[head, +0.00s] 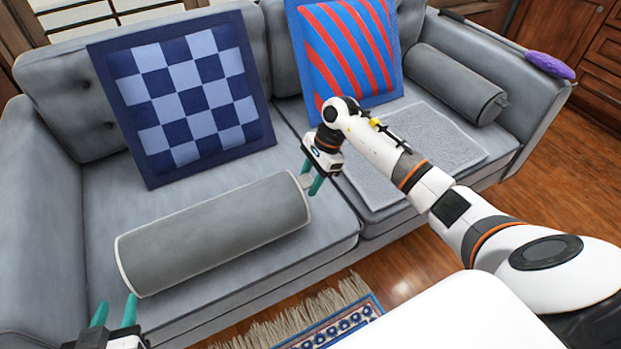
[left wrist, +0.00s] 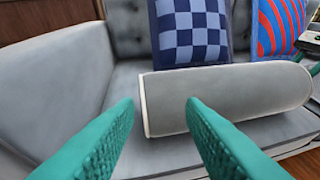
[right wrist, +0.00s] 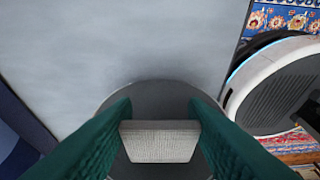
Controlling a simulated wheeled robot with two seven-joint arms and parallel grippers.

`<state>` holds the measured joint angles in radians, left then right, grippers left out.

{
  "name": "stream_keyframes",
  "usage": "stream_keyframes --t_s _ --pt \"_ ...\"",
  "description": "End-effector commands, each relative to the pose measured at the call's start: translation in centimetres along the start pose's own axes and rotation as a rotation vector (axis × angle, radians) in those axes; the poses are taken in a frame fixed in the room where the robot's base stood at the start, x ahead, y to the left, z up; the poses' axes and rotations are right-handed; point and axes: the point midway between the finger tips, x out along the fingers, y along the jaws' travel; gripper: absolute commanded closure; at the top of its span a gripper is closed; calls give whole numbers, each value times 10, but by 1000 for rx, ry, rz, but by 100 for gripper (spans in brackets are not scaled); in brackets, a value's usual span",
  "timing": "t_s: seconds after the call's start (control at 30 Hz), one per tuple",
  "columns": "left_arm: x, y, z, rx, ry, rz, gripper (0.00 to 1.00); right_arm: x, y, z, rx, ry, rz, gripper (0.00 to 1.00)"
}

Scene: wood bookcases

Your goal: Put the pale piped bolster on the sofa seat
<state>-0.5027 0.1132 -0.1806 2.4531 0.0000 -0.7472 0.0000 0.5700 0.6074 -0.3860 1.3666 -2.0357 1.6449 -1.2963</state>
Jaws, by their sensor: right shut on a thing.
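The pale piped bolster (head: 215,233), a grey cylinder with white piping at its ends, lies lengthwise over the front of the left sofa seat (head: 320,225). I cannot tell whether it rests on the seat or hangs just above. My right gripper (head: 311,177) is at its right end, shut on the pale end tab (right wrist: 160,142); the round end shows behind the tab in the right wrist view. My left gripper (head: 115,312) is open and empty, short of the bolster's left end. The bolster (left wrist: 225,97) lies beyond its spread fingers in the left wrist view.
A checked blue cushion (head: 185,95) leans on the backrest behind the bolster. A striped cushion (head: 345,45), a grey towel (head: 440,140) and a dark-piped bolster (head: 455,82) are on the right seat. A purple duster (head: 550,65) lies over the right arm. A fringed rug (head: 335,325) is in front.

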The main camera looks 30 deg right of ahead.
Motion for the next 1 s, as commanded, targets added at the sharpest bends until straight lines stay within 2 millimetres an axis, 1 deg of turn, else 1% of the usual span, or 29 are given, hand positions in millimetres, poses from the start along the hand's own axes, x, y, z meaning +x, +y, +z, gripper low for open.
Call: stream_keyframes --t_s 0.03,0.07,0.2,0.47,0.57,0.67,0.9,1.0 --pt "0 0 0 0 0 0 64 1 -1 0 -1 -2 -2 98" --pt "0 0 0 0 1 0 64 1 -1 0 -1 -2 -2 59" --pt "0 0 0 0 1 0 64 1 0 0 -1 -2 -2 36" --pt "0 0 0 0 2 0 64 1 -1 1 0 -5 -3 35" --pt "-1 0 -2 0 14 1 64 -4 0 1 0 -4 -2 35" --pt "-4 2 -12 0 78 5 64 -18 0 1 1 -5 1 35" --pt "-20 8 -47 -2 308 19 64 -70 1 0 -1 -4 3 35" --pt "-29 10 -60 -4 395 24 64 -89 0 0 0 -4 1 35"
